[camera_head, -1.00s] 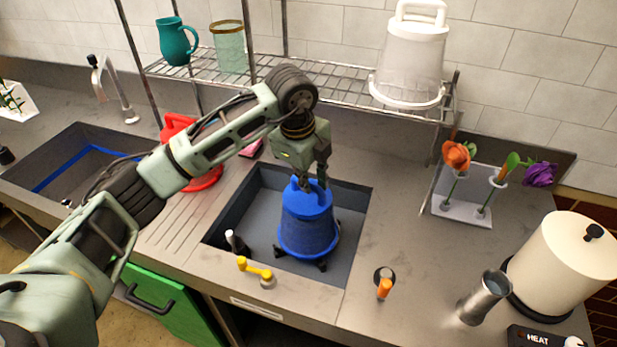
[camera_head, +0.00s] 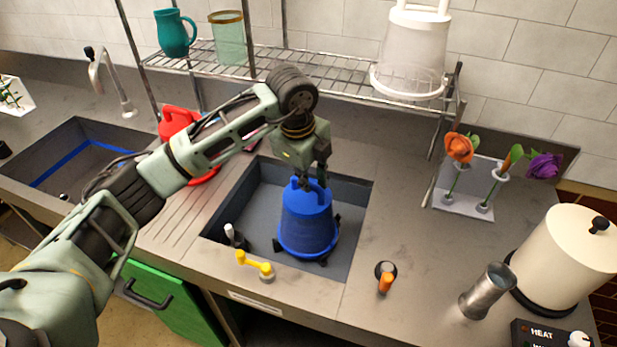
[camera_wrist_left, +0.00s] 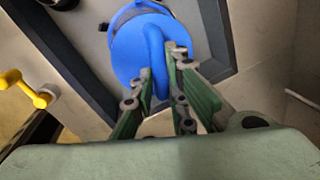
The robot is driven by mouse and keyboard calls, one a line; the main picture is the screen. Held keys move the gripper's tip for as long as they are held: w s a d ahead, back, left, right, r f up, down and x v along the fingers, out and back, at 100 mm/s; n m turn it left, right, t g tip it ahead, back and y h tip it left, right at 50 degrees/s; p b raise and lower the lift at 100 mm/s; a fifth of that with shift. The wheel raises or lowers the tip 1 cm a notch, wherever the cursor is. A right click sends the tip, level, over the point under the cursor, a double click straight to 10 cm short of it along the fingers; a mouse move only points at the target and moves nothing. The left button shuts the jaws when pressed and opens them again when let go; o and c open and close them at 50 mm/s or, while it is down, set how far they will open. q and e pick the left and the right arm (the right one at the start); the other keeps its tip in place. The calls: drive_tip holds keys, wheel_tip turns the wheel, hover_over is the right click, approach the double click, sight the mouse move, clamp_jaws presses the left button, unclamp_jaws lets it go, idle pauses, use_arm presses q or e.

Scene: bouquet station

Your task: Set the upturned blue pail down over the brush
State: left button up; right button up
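The upturned blue pail (camera_head: 307,222) is in the right sink basin (camera_head: 262,190), wide rim down and handle up. Dark feet of something show around its rim. I cannot tell whether the rim rests on them or is just above. My left gripper (camera_head: 314,182) is above the pail with its fingers closed on the handle. In the left wrist view the fingers (camera_wrist_left: 160,80) lie on both sides of the blue handle (camera_wrist_left: 156,50). No brush can be made out for certain; anything under the pail is hidden. My right gripper is out of view.
A small dark object with a white top (camera_head: 232,236) stands left of the pail. A yellow tap handle (camera_head: 255,265) is at the front rim. An orange-topped item (camera_head: 386,280), a metal cup (camera_head: 487,292) and a flower holder (camera_head: 462,202) stand right. A wire shelf (camera_head: 300,66) is behind.

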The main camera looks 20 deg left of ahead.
use_arm(q)
drive_tip(key=o, duration=0.5)
drive_tip(key=r, duration=0.4)
drive_tip(key=s+r, duration=0.1)
drive_tip(key=r, duration=0.3)
drive_tip(key=s+r, duration=0.1)
drive_tip(key=r, duration=0.2)
drive_tip(key=shift+s+a+r, duration=0.1)
drive_tip(key=shift+a+r, duration=0.3)
